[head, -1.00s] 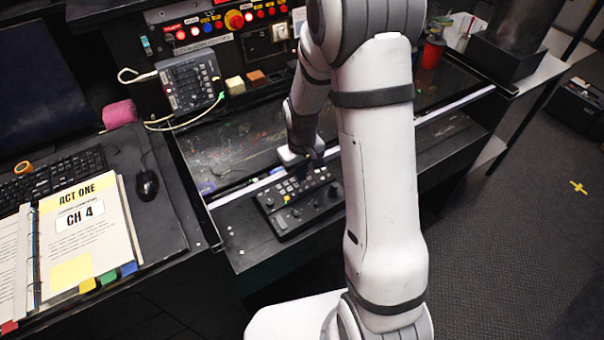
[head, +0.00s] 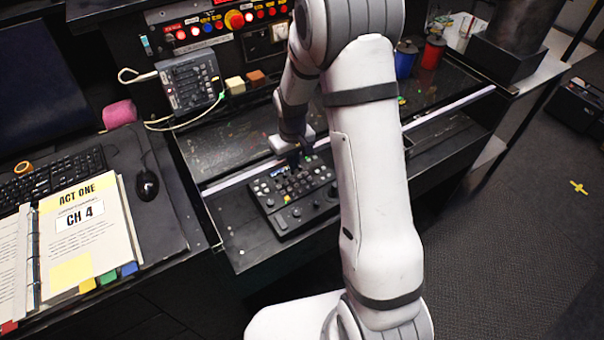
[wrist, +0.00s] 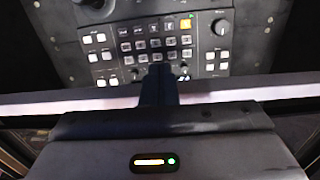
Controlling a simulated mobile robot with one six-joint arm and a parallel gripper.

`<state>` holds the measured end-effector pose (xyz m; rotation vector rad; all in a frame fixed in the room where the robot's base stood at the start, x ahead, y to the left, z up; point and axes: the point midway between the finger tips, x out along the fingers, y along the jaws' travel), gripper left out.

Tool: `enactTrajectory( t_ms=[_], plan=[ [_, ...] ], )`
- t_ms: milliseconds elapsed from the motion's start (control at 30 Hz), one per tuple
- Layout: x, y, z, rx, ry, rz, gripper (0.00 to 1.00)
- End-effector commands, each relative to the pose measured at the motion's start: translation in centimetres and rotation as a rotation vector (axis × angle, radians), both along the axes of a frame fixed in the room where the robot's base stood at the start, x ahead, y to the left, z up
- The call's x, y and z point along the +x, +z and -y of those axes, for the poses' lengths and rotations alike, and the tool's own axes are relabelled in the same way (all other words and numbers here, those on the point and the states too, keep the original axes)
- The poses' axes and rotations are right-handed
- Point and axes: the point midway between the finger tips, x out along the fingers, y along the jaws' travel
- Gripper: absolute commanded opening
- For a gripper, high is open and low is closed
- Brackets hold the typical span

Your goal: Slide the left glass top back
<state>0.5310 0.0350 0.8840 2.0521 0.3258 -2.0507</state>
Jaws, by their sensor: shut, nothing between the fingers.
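The left glass top (head: 222,150) is a dark, smudged pane with a pale front rail (head: 238,178), which also crosses the wrist view (wrist: 70,105). Its rail sits farther back than the right-hand rail (head: 450,108). My gripper (head: 293,161) is at the rail, above the back of the button console (head: 290,197). In the wrist view my shut dark fingers (wrist: 158,75) overlap the rail and reach the console's lower buttons. They hold nothing. I cannot tell whether they press on the rail. My arm hides the rail's right end.
A small grey mixer box (head: 190,82) with a cable, a yellow block (head: 235,85) and a brown block (head: 256,78) stand behind the pane. A blue spool (head: 405,60) and a red spool (head: 433,50) stand at right. A script binder (head: 85,225) lies at left.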

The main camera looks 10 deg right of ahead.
Motion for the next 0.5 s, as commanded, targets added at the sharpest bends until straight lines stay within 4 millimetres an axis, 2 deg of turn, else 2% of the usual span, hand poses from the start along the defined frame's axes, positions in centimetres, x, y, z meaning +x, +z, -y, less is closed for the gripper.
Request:
enactTrajectory(
  t_ms=[500],
  plan=[
    [3.1, 0.1, -1.0, 0.0, 0.0, 0.003, 0.0]
  ],
)
